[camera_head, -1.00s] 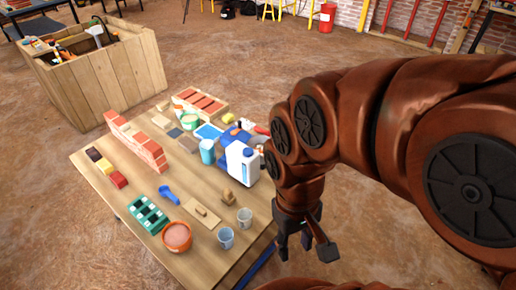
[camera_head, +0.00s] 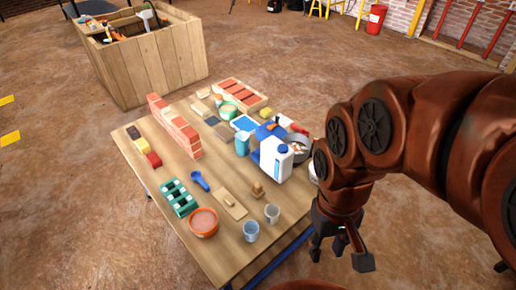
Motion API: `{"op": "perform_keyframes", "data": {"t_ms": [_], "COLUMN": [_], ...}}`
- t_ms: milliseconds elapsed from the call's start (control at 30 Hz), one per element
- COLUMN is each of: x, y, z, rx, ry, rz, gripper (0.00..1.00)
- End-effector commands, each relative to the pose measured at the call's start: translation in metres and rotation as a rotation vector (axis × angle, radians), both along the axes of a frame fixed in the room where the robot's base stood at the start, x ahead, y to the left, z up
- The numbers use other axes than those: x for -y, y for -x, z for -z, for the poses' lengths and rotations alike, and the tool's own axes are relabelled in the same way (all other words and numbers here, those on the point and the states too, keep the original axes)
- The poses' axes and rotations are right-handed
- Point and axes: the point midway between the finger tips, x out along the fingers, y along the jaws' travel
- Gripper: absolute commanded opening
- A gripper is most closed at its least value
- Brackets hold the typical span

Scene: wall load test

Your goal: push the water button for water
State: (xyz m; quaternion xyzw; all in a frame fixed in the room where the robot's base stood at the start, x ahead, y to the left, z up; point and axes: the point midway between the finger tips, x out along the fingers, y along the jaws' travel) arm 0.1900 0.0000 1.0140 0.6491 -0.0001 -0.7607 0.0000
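A white and blue jug-like container (camera_head: 277,160) stands near the right edge of the wooden table (camera_head: 185,155). A blue item (camera_head: 262,133) is close behind it. I cannot make out a water button in this view. Two clear cups, one at the front edge (camera_head: 251,231) and one right of it (camera_head: 272,213), stand near the table's front right. My gripper (camera_head: 338,248) hangs fingers down beyond the table's right edge, apart from the jug. Its fingers are spread and nothing shows between them.
A small brick wall (camera_head: 175,128), an orange bowl (camera_head: 203,223), a green tray (camera_head: 179,198) and a trowel board (camera_head: 229,203) are on the table. A wooden crate of tools (camera_head: 150,65) stands behind. The floor around the table is open.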

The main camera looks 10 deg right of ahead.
Motion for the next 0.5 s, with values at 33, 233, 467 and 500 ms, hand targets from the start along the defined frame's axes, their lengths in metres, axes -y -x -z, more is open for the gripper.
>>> {"op": "perform_keyframes", "data": {"t_ms": [33,233,467,500], "x": [0.0,0.0,0.0,0.0], "y": [0.0,0.0,0.0,0.0], "z": [0.0,0.0,0.0,0.0], "rx": [0.0,0.0,0.0,0.0], "ry": [0.0,0.0,0.0,0.0], "rz": [0.0,0.0,0.0,0.0], "gripper": [0.28,0.07,0.0,0.0]}}
